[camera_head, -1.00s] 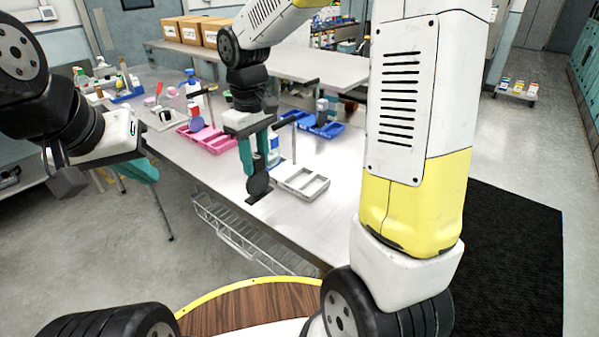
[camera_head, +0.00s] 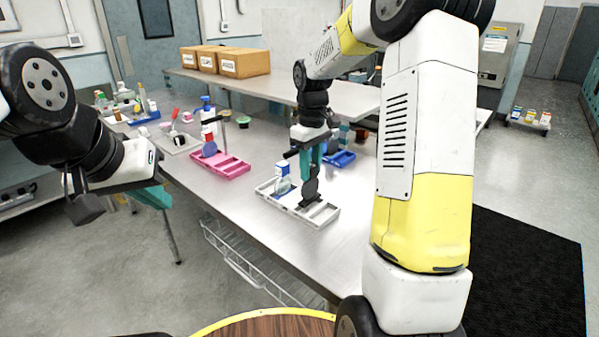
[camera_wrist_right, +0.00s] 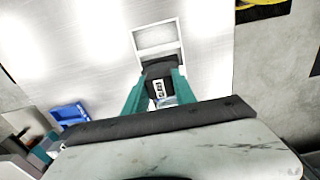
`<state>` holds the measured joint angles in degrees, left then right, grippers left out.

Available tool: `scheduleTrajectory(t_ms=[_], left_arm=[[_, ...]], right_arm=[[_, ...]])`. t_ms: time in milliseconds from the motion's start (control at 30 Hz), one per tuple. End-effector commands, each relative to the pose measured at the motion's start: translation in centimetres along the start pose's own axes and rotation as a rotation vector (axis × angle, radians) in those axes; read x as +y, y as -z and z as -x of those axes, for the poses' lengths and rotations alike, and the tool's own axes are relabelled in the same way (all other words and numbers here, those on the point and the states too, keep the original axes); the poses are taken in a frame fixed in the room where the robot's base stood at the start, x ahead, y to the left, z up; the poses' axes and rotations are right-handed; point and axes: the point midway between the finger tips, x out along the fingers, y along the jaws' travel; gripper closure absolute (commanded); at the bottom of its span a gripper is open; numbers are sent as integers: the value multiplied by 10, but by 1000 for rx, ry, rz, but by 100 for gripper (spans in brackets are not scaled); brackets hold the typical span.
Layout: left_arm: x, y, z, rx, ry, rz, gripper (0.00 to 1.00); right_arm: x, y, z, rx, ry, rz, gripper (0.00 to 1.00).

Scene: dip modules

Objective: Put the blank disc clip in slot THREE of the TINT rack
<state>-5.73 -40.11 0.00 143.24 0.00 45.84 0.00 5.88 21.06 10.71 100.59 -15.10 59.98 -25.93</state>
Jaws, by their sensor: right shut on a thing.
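My right gripper (camera_head: 311,172) is shut on the dark disc clip (camera_head: 310,190), between its teal fingers. The clip's round plate points down, with its dark base at the slots of the pale grey rack (camera_head: 333,216). I cannot tell whether the base is seated or just above. In the right wrist view the clip (camera_wrist_right: 160,68) covers the near part of the rack (camera_wrist_right: 157,20); a small white label with dark marks shows between the fingers. No rack name or slot number is readable. My left gripper (camera_head: 150,196) is off the table at left; its fingertips are unclear.
A blue-and-white bottle (camera_head: 283,180) stands at the grey rack's left part. A pink rack (camera_head: 232,170) lies behind to the left, and a blue rack (camera_head: 342,158) behind the right gripper. Cardboard boxes (camera_head: 243,64) stand on the rear table. Table left of the grey rack is clear.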

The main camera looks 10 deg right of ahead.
Motion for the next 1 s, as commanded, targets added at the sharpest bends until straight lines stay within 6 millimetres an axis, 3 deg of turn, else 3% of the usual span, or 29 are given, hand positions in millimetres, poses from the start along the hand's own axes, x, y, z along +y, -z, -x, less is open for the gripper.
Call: scheduleTrajectory(t_ms=[167,533,567,667,1000], left_arm=[[0,0,0,0,0,0,100],[0,0,0,0,0,0,100],[0,0,0,0,0,0,100],[0,0,0,0,0,0,100],[0,0,0,0,0,0,100]], right_arm=[[-3,-1,-29,-5,4,3,100],[-3,0,-34,-4,3,3,100],[-3,0,-34,-3,3,3,64],[-3,0,-34,-3,3,3,46],[-3,0,-31,-2,3,2,46]])
